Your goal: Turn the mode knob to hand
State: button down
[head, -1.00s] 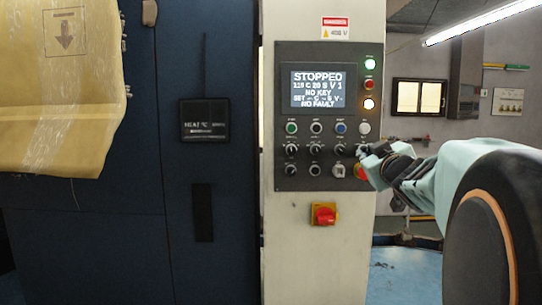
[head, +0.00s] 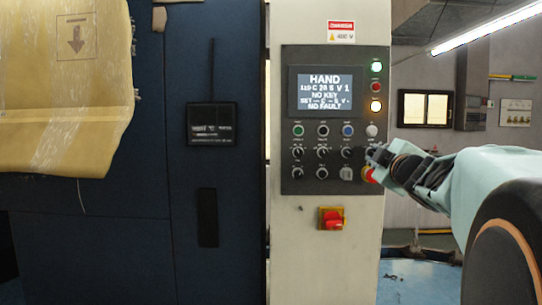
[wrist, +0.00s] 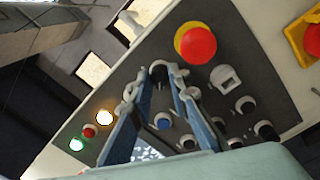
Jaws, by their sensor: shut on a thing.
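The dark control panel (head: 310,100) is on a pale cabinet column. Its screen (head: 320,91) reads HAND on the top line and NO FAULT at the bottom. My gripper (head: 376,156) is at the panel's right edge, at the right end of the upper knob row. In the wrist view my gripper (wrist: 159,88) has its fingers on either side of a dark knob (wrist: 158,73) and is shut on it. In the head view the gripper covers this knob. The knob's pointer and label cannot be read.
A red mushroom button (wrist: 199,45) on a yellow base sits close beside the held knob. Several other knobs (head: 322,152) and buttons are nearby. A red-and-yellow switch (head: 332,219) is below the panel. Lit lamps (head: 376,106) line the upper right.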

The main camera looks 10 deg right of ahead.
dwell(0.3)
jog(key=c, duration=1.8)
grip_release()
jog(key=shift+r, duration=5.05)
